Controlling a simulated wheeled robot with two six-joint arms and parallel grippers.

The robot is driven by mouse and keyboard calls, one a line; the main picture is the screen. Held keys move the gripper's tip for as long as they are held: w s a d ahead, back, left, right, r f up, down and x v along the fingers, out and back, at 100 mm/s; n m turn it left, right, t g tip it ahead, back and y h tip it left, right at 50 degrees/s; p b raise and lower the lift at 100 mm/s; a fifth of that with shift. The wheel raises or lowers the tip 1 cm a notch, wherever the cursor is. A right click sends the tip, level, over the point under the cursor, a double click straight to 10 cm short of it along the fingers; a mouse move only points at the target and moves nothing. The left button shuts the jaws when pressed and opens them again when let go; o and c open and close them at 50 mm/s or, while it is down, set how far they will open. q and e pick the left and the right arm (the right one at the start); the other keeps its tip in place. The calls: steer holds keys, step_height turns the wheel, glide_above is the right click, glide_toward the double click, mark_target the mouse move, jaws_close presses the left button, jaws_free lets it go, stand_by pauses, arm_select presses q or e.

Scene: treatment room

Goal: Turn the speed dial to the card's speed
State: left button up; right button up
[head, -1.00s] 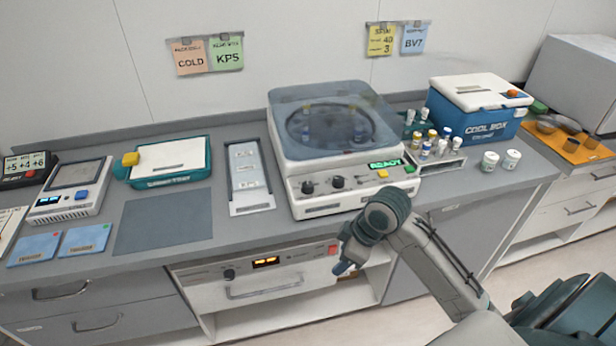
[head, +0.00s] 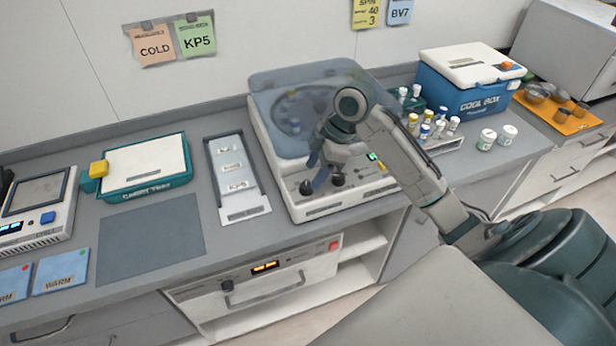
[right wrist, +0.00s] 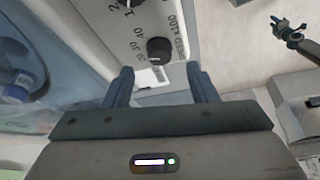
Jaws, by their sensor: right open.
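The centrifuge (head: 285,150) stands on the counter, with two dark knobs on its front panel. The speed dial (head: 306,187) is the left knob. In the right wrist view the speed dial (right wrist: 158,50) lies just beyond my fingertips, between their lines, with printed numbers beside it. I cannot tell where its pointer stands. My right gripper (head: 318,175) is open above the panel; it also shows in the right wrist view (right wrist: 160,82), with nothing between its fingers. The yellow card (head: 367,13) on the wall reads SPIN, 40, 3.
The second knob (head: 337,180) sits close to the right of the speed dial. Several vials (head: 428,125) and a blue cool box (head: 465,90) stand to the right. A tray with labels (head: 237,175) lies to the left. A grey mat (head: 150,240) is bare.

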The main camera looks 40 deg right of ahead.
mark_target(306, 185)
steer(key=x, duration=0.3)
steer(key=shift+w, duration=0.2)
steer(key=shift+s+a+f+p, duration=0.2)
steer(key=shift+f+p, duration=0.15)
steer(key=shift+f, duration=0.2)
steer(key=shift+w, duration=0.1)
steer(key=shift+f, duration=0.1)
steer(key=shift+w, duration=0.1)
steer(key=shift+c, duration=0.4)
steer(key=c, duration=0.9)
